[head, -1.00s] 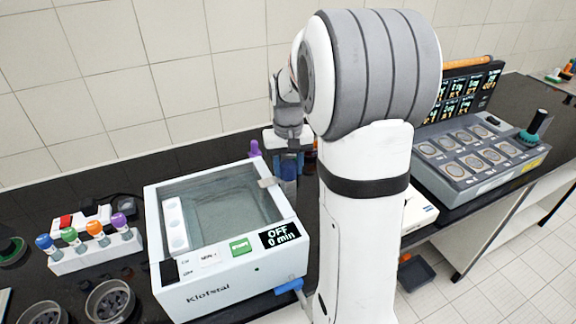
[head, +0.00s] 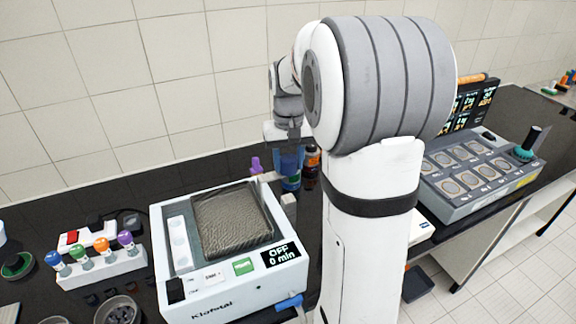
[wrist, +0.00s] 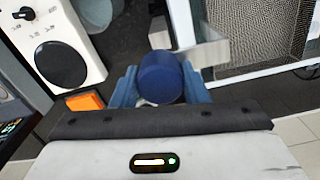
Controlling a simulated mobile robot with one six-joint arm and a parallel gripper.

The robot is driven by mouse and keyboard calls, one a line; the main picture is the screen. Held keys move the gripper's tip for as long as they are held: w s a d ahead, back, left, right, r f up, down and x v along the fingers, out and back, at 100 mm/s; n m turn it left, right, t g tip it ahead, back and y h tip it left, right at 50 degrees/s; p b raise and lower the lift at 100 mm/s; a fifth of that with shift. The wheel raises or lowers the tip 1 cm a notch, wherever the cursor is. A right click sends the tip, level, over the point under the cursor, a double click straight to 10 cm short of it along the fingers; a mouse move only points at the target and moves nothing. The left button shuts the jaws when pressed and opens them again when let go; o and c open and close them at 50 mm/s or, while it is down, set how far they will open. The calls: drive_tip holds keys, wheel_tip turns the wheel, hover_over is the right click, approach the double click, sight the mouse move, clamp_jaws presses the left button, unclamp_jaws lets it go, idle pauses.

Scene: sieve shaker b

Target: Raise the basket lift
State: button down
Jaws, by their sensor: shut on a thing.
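The white bath unit labelled Klofstal (head: 225,306) stands on the dark bench. Its mesh basket (head: 232,220) sits high in the opening, near the rim. In the wrist view the mesh (wrist: 260,30) shows at the upper right. My gripper (wrist: 160,85) is shut on a dark blue round knob (wrist: 161,76), with a blue finger on each side. A flat metal arm (wrist: 205,52) runs from behind the knob toward the basket. In the head view my gripper (head: 290,168) is beyond the unit's right back corner, and the knob is hidden.
A white rack with several coloured-cap items (head: 100,268) stands left of the bath. Bottles (head: 311,160) stand behind my gripper. A grey device with round pads (head: 475,175) is at the right. A blue tap (head: 289,302) sticks out at the unit's front right.

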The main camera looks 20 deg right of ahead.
drive_tip(key=shift+w+r, duration=0.15)
drive_tip(key=shift+r, duration=0.2)
drive_tip(key=c, duration=1.2)
unclamp_jaws()
drive_tip(key=o, duration=0.3)
drive_tip(key=shift+s, duration=0.2)
drive_tip(key=shift+o, duration=0.4)
drive_tip(key=shift+w+f, duration=0.1)
drive_tip(key=shift+r+b, duration=0.75)
drive_tip(key=shift+r, duration=3.15)
